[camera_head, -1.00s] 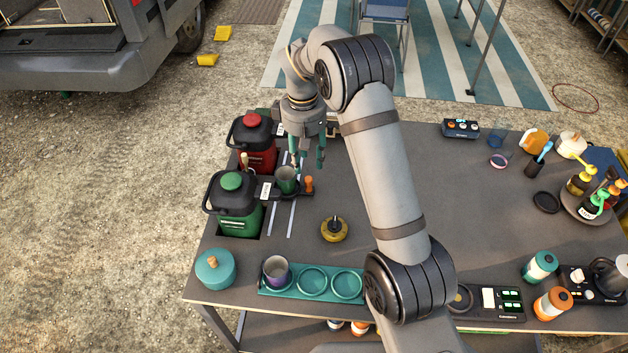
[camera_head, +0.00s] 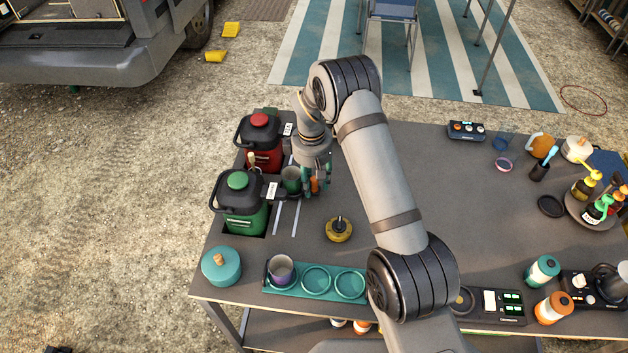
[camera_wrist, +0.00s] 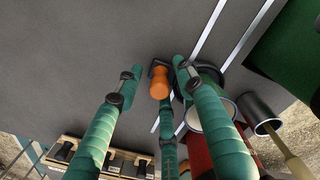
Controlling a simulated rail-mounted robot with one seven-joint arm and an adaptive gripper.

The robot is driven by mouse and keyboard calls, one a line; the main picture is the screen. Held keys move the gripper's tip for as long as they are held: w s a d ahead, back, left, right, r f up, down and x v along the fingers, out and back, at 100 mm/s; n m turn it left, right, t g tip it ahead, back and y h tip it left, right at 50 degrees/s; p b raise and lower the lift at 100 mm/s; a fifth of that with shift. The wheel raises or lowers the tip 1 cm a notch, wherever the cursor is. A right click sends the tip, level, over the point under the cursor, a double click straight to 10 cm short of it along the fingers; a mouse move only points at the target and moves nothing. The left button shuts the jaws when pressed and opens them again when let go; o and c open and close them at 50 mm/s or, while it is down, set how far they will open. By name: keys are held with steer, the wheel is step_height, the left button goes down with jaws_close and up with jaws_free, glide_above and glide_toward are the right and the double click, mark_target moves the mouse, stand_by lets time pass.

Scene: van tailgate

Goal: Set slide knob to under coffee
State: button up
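The orange slide knob (camera_head: 314,184) stands at the right end of a dark carriage by the rails (camera_head: 296,218), partly hidden by my gripper in the head view. A green cup (camera_head: 291,180) sits on this carriage, between the red canister (camera_head: 264,155) and the green canister (camera_head: 244,212). I cannot read which is coffee. My gripper (camera_wrist: 153,85) is open, pointing down. In the wrist view the orange knob (camera_wrist: 160,84) lies between its green fingers, with a gap on the left; contact on the right is unclear. The cup (camera_wrist: 196,119) is partly behind a finger.
A yellow, dark-topped round item (camera_head: 339,230) stands right of the rails. A teal tray (camera_head: 316,281) with a purple cup (camera_head: 281,269) and a teal lidded pot (camera_head: 221,266) are at the front. The table's middle right of my gripper is clear.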

steer(key=c, duration=0.3)
jaws_close()
stand_by(0.7)
